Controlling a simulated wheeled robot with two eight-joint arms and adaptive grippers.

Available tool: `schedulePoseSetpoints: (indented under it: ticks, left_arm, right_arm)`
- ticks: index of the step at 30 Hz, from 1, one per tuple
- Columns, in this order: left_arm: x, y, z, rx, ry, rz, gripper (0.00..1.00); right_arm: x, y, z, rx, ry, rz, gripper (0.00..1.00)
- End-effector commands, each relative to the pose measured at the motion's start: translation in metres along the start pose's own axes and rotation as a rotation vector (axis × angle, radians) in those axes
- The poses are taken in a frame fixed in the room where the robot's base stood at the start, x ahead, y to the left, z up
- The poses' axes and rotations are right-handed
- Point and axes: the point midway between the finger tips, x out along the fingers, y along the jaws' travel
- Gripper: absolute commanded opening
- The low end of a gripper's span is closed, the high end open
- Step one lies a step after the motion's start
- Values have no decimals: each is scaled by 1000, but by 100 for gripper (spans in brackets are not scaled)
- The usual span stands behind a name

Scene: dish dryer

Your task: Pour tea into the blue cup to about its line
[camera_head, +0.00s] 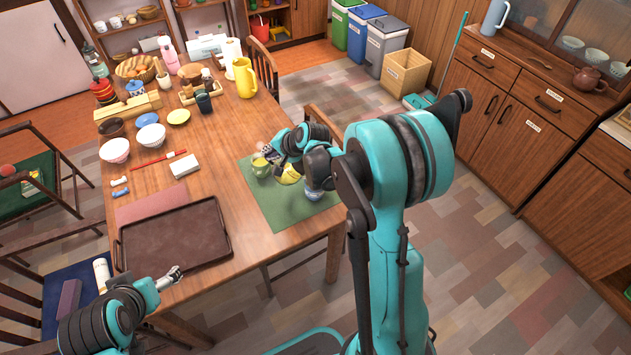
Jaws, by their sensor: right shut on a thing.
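My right gripper (275,157) is over the green mat (262,199) near the table's right edge. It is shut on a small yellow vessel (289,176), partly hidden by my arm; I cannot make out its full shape. The blue cup (313,191) stands on the mat just right of and below the yellow vessel, partly covered by my arm and the vessel. Its line and any tea inside cannot be made out. A green cup (260,168) stands on the mat to the left. My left gripper (176,272) is near the table's front edge, too small to read.
A dark brown tray (172,238) lies at the table's front left. Bowls (151,137), a red stick (158,160) and a white box (184,166) lie left of the mat. A yellow pitcher (245,79) stands farther back. A brown teapot (588,80) is on the right cabinet.

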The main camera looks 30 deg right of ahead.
Motion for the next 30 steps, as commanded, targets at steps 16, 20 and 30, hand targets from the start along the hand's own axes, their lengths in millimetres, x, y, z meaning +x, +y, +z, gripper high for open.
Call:
schedulePoseSetpoints:
  ticks: [16, 20, 30]
  left_arm:
    - [0, 0, 0, 0, 0, 0, 80]
    - [0, 0, 0, 0, 0, 0, 80]
    - [0, 0, 0, 0, 0, 0, 80]
  right_arm:
    - [-1, -4, 2, 6, -3, -16, 0]
    - [-1, -5, 3, 8, -4, -20, 0]
    - [-1, -6, 4, 11, -6, -28, 0]
